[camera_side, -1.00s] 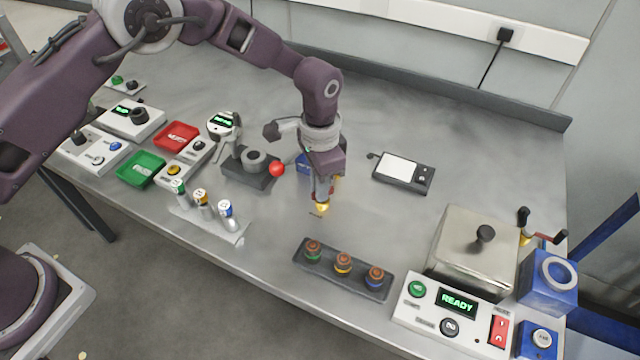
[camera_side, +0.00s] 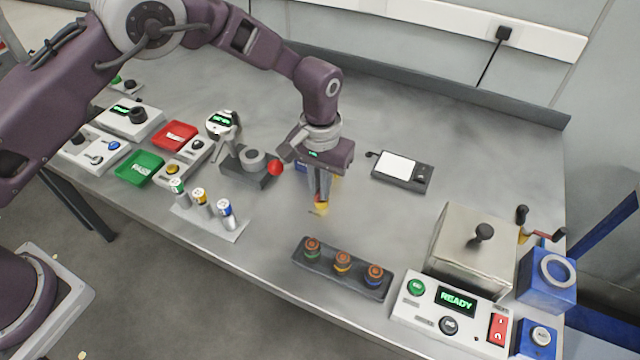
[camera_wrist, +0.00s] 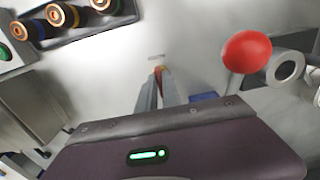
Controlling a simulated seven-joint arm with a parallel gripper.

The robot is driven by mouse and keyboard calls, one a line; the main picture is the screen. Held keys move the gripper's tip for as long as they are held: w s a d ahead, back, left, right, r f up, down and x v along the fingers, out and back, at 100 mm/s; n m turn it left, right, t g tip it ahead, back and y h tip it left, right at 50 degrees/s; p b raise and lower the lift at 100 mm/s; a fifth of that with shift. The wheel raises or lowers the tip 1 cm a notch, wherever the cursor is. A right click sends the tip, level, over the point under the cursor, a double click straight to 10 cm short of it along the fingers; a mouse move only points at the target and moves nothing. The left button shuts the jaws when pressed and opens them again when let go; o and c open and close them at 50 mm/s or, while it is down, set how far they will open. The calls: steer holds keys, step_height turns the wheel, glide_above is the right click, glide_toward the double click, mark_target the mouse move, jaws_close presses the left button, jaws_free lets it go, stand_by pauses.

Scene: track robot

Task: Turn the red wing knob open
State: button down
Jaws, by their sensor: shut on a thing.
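The red wing knob (camera_side: 321,209) stands near the middle of the metal table, with a yellow part showing at it. My gripper (camera_side: 320,202) points down and is shut on the knob. In the wrist view the two long fingers meet around the knob (camera_wrist: 159,69), and only a small red and yellow patch shows between the fingertips. The fingers hide most of the knob, so I cannot tell its exact angle.
A red ball handle (camera_side: 276,168) on a grey fixture (camera_side: 247,172) stands close left of my gripper. A dark tray with several capped cylinders (camera_side: 342,268) lies in front. A scale (camera_side: 402,172) lies to the right. Bare table lies between them.

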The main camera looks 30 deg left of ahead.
stand_by(0.4)
steer(key=c, duration=1.5)
jaws_free()
steer(key=shift+r, duration=0.1)
step_height(320, 180, up, 7)
